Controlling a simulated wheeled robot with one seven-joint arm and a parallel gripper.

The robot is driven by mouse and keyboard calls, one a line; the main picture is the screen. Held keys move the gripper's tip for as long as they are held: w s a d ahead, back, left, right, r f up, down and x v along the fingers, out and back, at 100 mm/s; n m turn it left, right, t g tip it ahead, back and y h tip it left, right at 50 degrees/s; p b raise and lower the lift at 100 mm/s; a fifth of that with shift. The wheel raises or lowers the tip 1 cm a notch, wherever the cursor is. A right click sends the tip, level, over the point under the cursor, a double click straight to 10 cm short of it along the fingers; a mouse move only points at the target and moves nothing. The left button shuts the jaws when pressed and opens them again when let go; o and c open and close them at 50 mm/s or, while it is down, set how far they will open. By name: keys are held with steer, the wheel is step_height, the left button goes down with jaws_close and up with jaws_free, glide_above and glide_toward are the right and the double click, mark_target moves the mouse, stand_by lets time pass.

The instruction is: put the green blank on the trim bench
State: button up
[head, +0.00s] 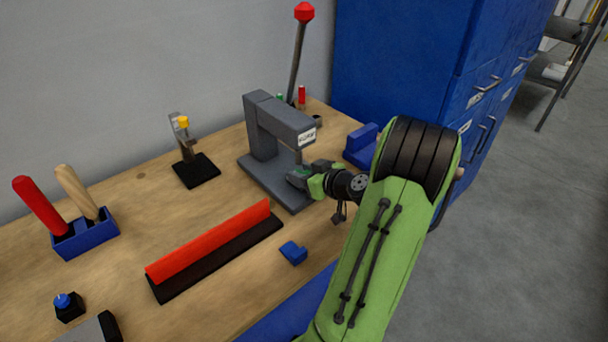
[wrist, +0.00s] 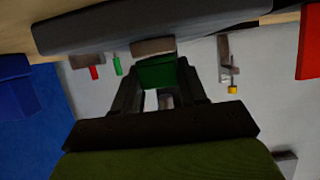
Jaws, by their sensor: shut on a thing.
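The green blank (wrist: 157,72) is a dark green block between my gripper's fingers in the wrist view. My gripper (wrist: 158,80) is shut on it. In the head view, my gripper (head: 299,176) is at the grey lever press (head: 262,128), just below its labelled head. A little green shows at the fingertips there; the fingers hide most of the blank. I cannot tell whether the blank touches the press. The wooden bench (head: 205,222) carries the press; no label shows whether it is the trim bench.
A red-and-black strip (head: 212,242), a small blue block (head: 293,253), a clamp on a black base (head: 195,170) and a blue tool holder (head: 85,235) are on the bench. A blue block (head: 360,145) and blue cabinet (head: 400,60) stand beyond. Bare wood lies left of the press.

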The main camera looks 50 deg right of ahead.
steer(key=o, duration=1.1)
steer(key=shift+f, duration=0.1)
steer(key=shift+p, duration=0.65)
steer(key=v, duration=1.6)
steer(key=w+a+n+g+y, duration=0.25)
steer(key=w+a, duration=0.25)
steer(key=a, duration=0.4)
steer(key=w+a+n+g+y, duration=0.1)
steer(key=w+a+g+y, duration=0.3)
steer(key=a, duration=0.5)
steer(key=s+a+r+h, duration=0.1)
steer(key=s+a+r, duration=0.1)
steer(key=a, duration=0.4)
steer(key=s+a+r+h, duration=0.1)
steer(key=s+a+h, duration=0.1)
steer(key=s+a, duration=0.3)
steer(key=shift+s+a+r+m+g+p, duration=0.25)
steer(key=shift+a+r+m+g, duration=0.2)
steer(key=shift+a, duration=0.8)
